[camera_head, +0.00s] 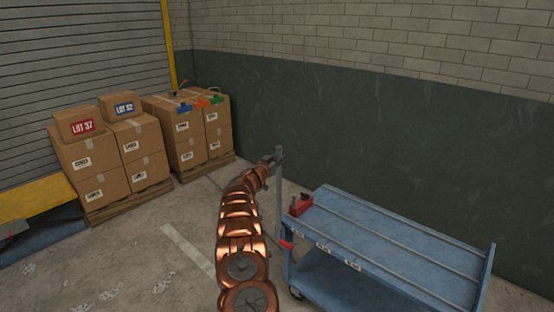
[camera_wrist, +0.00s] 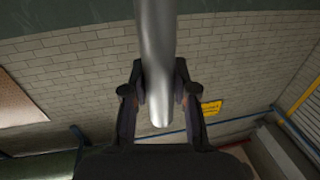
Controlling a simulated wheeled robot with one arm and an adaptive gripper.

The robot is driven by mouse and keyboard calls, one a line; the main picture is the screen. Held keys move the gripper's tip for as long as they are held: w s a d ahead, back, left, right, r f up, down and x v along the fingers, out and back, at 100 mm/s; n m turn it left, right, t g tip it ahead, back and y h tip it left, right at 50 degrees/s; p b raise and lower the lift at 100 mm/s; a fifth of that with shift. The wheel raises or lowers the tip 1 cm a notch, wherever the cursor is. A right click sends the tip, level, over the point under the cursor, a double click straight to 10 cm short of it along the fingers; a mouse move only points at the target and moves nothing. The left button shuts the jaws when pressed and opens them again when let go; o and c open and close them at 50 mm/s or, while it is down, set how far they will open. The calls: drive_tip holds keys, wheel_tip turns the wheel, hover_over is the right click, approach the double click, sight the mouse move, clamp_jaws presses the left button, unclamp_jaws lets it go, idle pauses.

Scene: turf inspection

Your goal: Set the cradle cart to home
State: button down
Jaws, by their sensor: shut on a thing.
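The blue cart (camera_head: 400,250), which I take to be the cradle cart, stands at the right by the green wall. Its top has long rails, and small white labels sit along its front edge, too small to read. A red block (camera_head: 300,204) sits at its left end, and a small red piece (camera_head: 287,245) shows at its near left corner. A grey upright post (camera_head: 279,200) stands at the cart's left end. My gripper (camera_head: 274,159) is at the top of this post. In the wrist view, its fingers (camera_wrist: 159,95) are shut on the post's round metal bar (camera_wrist: 156,50).
Stacked cartons (camera_head: 90,165) on pallets stand at the back left, with coloured tools on the farther stack (camera_head: 187,130). A roller door is behind them. Open concrete floor (camera_head: 150,260) with a pale painted line lies left of my arm. The wall is close behind the cart.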

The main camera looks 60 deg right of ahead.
drive_tip(key=shift+w+a+r, duration=0.2)
drive_tip(key=shift+w, duration=0.15)
drive_tip(key=c, duration=0.9)
unclamp_jaws()
drive_tip(key=shift+f, duration=0.1)
drive_tip(key=shift+d, duration=0.15)
drive_tip(key=shift+s, duration=0.1)
drive_tip(key=shift+s+a, duration=0.15)
drive_tip(key=shift+a, duration=1.85)
drive_tip(key=shift+s+a, duration=0.15)
drive_tip(key=shift+a, duration=1.85)
drive_tip(key=shift+s+a, duration=0.15)
drive_tip(key=shift+a, duration=1.85)
